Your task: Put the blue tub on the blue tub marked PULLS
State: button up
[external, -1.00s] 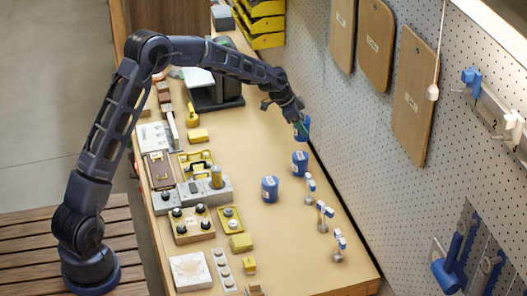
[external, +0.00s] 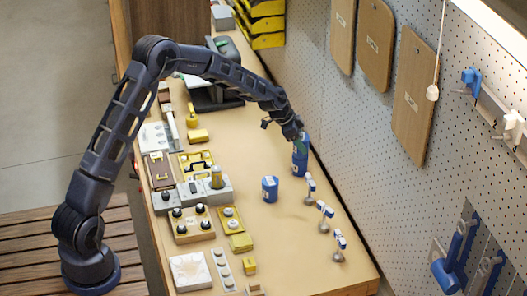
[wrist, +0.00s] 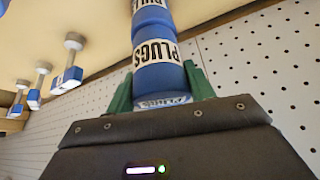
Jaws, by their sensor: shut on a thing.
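My gripper (external: 300,143) is shut on a blue tub (external: 304,139). In the wrist view this tub (wrist: 157,72) is labelled PLUGS and sits between the green fingers of my gripper (wrist: 160,95). A second blue tub (external: 299,167) stands on the bench directly below the held one. Its label (wrist: 150,6) is cut off at the top of the wrist view, and what shows looks like PULLS. The two tubs are lined up and look stacked; whether they touch fully I cannot tell.
Another blue tub (external: 269,190) stands apart to the front left. Several blue-and-white handled pieces (external: 325,213) stand along the bench's right side, below the pegboard (external: 350,120). Yellow and grey parts (external: 205,190) fill the left side.

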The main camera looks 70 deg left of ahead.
jog(key=shift+f, duration=0.1)
jog(key=o, duration=1)
jog(key=shift+o, duration=0.2)
jog(key=v, duration=1.2)
jog(key=s+d+r+g+y, duration=0.1)
jog(key=s+d+r, duration=0.85)
jog(key=d, duration=0.35)
jog(key=s+d+r, duration=0.9)
jog(key=s+d, duration=0.1)
jog(key=d, duration=0.2)
jog(key=s+d+n, duration=0.1)
jog(key=s+d, duration=0.2)
jog(key=s, duration=0.7)
jog(key=s+d+n, duration=0.1)
jog(key=s+d, duration=0.3)
jog(key=s, duration=0.6)
jog(key=s+d+n, duration=0.1)
jog(key=s+d, duration=0.2)
jog(key=s, duration=0.7)
jog(key=shift+s+d+f+y, duration=0.15)
jog(key=shift+d+f+y, duration=0.1)
jog(key=shift+d+y, duration=0.05)
